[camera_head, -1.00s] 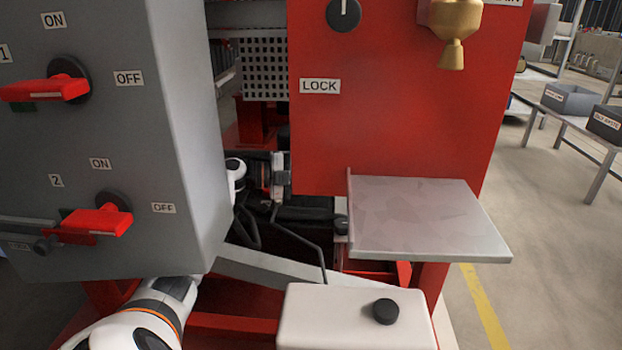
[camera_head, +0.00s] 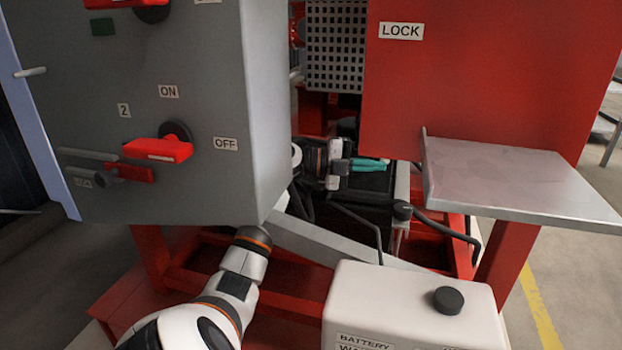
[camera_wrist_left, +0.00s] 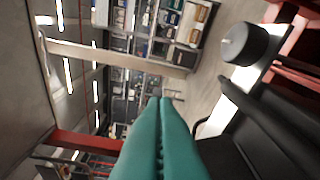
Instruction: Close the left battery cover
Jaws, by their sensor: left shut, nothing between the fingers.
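My left arm passes under the grey cabinet, and its shut, empty gripper (camera_head: 384,164) has teal fingers pointing right in the head view. The fingers are just above a black battery box (camera_head: 368,188) in the red frame; I cannot tell whether they touch it. In the left wrist view the closed teal fingers (camera_wrist_left: 165,104) point up the picture, with black parts (camera_wrist_left: 265,125) to their right. I cannot make out which part is the left battery cover or how far open it is. My right gripper is not in view.
The grey switch cabinet (camera_head: 190,70) hangs over my left arm. A red panel (camera_head: 480,90) and a metal shelf (camera_head: 520,185) stand right of the gripper. A white container (camera_head: 400,300) with a black cap is in front. Cables and a grey rail (camera_head: 310,240) run below.

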